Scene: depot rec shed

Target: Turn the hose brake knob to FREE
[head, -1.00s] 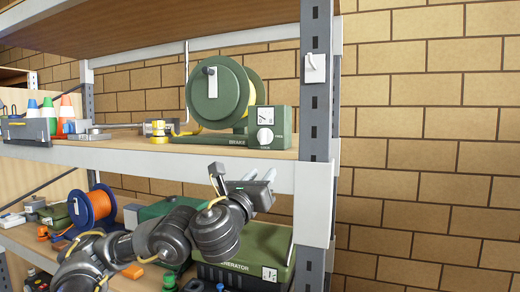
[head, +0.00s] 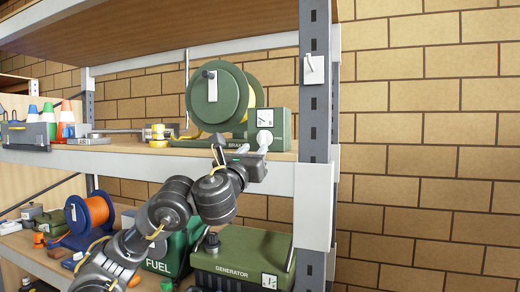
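The hose reel (head: 212,98) stands on the upper shelf, with a green disc and a yellow drum. At its right is a green brake box (head: 280,122) with a white dial above a pale round knob (head: 265,135). The box's side lettering is too small to read. My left gripper (head: 254,147) reaches up from below, just in front of the box. Its two pale fingertips look apart, so it appears open. The right-hand fingertip overlaps the lower part of the knob; I cannot tell whether it touches. My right gripper is not in view.
A grey shelf post (head: 315,85) with a white switch (head: 314,69) stands right of the box. The upper shelf's front edge (head: 170,162) lies beneath the reel. Below are a green generator (head: 240,255), a fuel can (head: 165,265) and an orange cable reel (head: 96,210).

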